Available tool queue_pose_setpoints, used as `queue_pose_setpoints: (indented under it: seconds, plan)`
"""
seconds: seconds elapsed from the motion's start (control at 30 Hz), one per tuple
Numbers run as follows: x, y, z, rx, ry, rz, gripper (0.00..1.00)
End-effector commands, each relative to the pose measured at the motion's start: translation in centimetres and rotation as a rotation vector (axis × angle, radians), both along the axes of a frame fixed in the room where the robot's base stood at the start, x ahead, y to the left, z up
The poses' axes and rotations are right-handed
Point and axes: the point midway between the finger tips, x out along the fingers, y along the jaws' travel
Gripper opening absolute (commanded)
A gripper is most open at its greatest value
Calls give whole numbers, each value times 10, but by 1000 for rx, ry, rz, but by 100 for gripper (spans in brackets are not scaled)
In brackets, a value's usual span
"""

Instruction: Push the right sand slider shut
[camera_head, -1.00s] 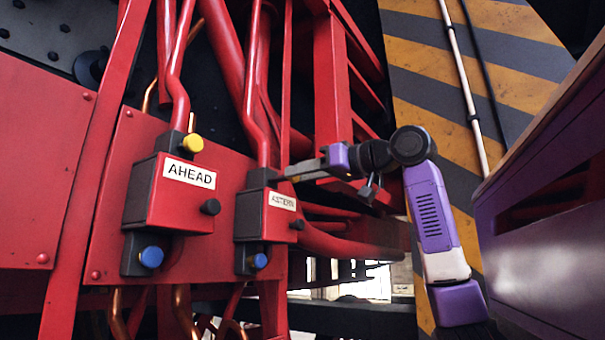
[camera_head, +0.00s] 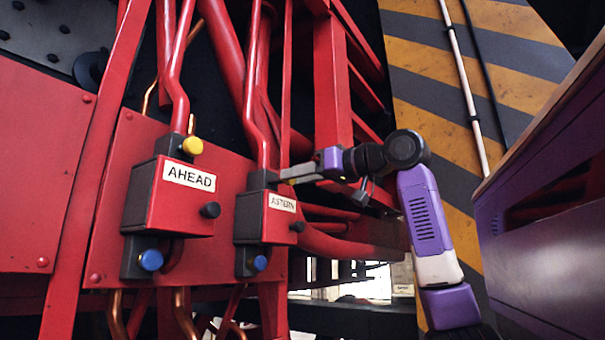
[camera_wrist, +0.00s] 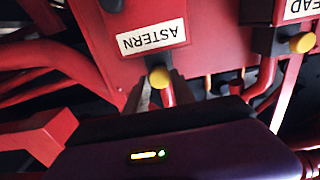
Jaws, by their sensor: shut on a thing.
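The right red box, labelled ASTERN (camera_head: 279,219), is fixed on the red panel and also shows upside down in the wrist view (camera_wrist: 140,15). A yellow knob (camera_wrist: 159,77) sticks out of its top block, with a dark rod beside it. My gripper (camera_head: 288,176) reaches in from the right at the height of that top block. In the wrist view my fingers (camera_wrist: 160,90) stand on both sides of the yellow knob and are shut on it. In the head view the knob is mostly hidden by my fingers. The box also has a black knob and a blue knob.
The left box, labelled AHEAD (camera_head: 184,195), has a yellow knob (camera_head: 192,146) at its top, a black one and a blue one. Red pipes (camera_head: 262,90) run above both boxes. A purple cabinet (camera_head: 550,230) stands close on the right.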

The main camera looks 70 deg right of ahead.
Motion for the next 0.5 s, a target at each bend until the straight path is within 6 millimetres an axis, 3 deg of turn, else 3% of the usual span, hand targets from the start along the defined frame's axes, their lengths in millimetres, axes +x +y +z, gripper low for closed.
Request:
queue_pose_setpoints:
  seconds: [0.17, 0.4, 0.43, 0.5]
  plan:
    - [26, -5, 3, 1, -2, 3, 0]
    - [27, -6, 2, -1, -4, -1, 0]
    - [27, -6, 2, -1, -4, -1, 32]
    - [27, -6, 2, -1, -3, -2, 46]
